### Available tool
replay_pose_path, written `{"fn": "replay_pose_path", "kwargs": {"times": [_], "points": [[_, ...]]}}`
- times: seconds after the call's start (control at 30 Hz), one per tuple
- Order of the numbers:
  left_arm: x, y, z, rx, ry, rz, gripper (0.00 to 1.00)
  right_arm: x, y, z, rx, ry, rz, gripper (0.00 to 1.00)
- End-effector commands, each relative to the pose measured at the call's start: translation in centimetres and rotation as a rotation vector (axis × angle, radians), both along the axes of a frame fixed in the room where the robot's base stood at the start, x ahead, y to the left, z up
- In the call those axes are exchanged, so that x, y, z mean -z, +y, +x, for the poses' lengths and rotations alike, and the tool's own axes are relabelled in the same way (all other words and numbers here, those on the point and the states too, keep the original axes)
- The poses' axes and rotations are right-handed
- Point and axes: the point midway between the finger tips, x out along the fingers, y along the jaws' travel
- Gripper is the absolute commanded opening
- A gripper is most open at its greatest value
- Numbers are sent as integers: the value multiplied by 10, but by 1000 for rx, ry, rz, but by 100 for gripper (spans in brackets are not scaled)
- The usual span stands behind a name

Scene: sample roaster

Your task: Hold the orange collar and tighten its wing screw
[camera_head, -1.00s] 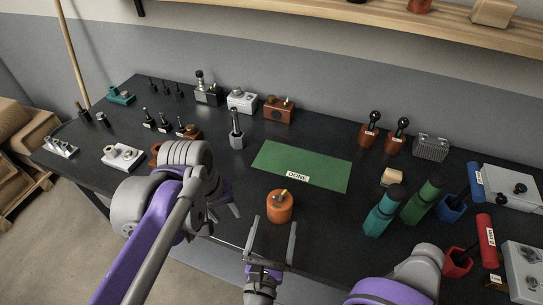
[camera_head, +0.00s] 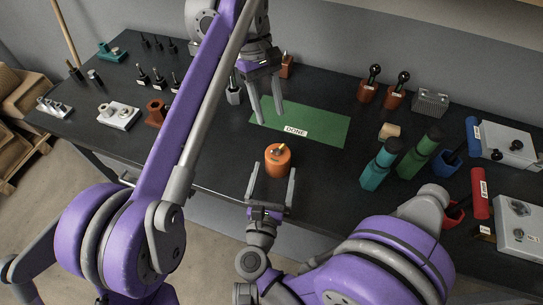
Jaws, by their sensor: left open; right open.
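The orange collar (camera_head: 276,163) stands on the dark bench near its front edge, just in front of the green mat. Its small yellowish wing screw (camera_head: 281,147) shows on top. My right gripper (camera_head: 272,179) is open, coming from the front edge, with its two fingers pointing at the collar, one toward each side; I cannot tell whether they touch it. My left gripper (camera_head: 267,112) is open and empty, pointing down above the left part of the green mat, behind and higher than the collar.
The green mat (camera_head: 325,128) with a "DONE" label is empty. A red cylinder (camera_head: 480,195) and grey boxes (camera_head: 520,222) fill the right end. My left arm hides part of the bench's back.

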Motion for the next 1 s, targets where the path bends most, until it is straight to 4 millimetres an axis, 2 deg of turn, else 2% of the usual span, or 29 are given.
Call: {"fn": "replay_pose_path", "kwargs": {"times": [0.2, 0.43, 0.6, 0.87, 0.9, 1.0], "points": [[0, 0, 0, 1, -2, 0, 50, 0, -8, 41, 5, 1, -1, 100], [0, 0, 0, 1, -2, 0, 50, 0, -13, 73, 3, 0, 0, 100], [0, 0, 0, 2, -2, -1, 50, 0, -14, 84, 1, 1, 0, 100], [0, 0, 0, 2, -2, -1, 50, 0, -14, 85, 0, 1, 0, 100], [0, 0, 0, 2, -2, -1, 50, 0, -14, 85, 0, 1, 0, 98], [0, 0, 0, 2, -2, -1, 50, 0, -14, 85, 0, 1, 0, 80]]}}
